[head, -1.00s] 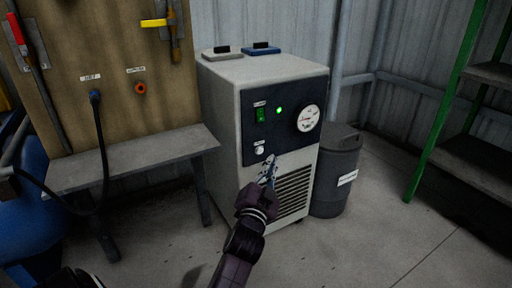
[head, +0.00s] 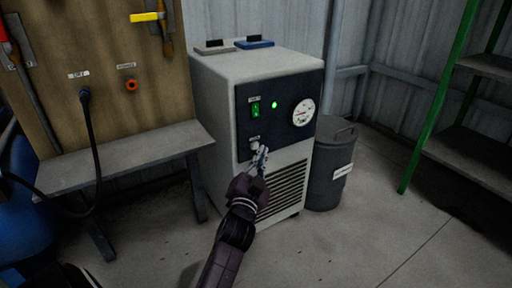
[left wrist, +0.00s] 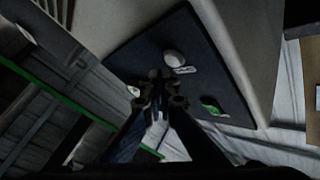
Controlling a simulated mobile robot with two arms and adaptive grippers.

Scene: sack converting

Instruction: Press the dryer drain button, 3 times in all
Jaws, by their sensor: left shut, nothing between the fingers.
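The dryer (head: 262,115) is a pale box with a dark control panel (head: 285,100) on its front. The drain button (head: 254,145) is a small white round knob at the panel's lower left, below a small label. My left gripper (head: 262,152) is shut and empty, with its tips just in front of the panel, close to the button's right side. In the left wrist view the white button (left wrist: 174,58) is just beyond the fingertips (left wrist: 160,78), beside its label. I cannot tell whether they touch. My right gripper is not in view.
A lit green switch (head: 256,108), a green lamp (head: 274,105) and a round gauge (head: 303,112) sit higher on the panel. A grey bin (head: 330,165) stands right of the dryer, and a grey bench (head: 120,158) stands left.

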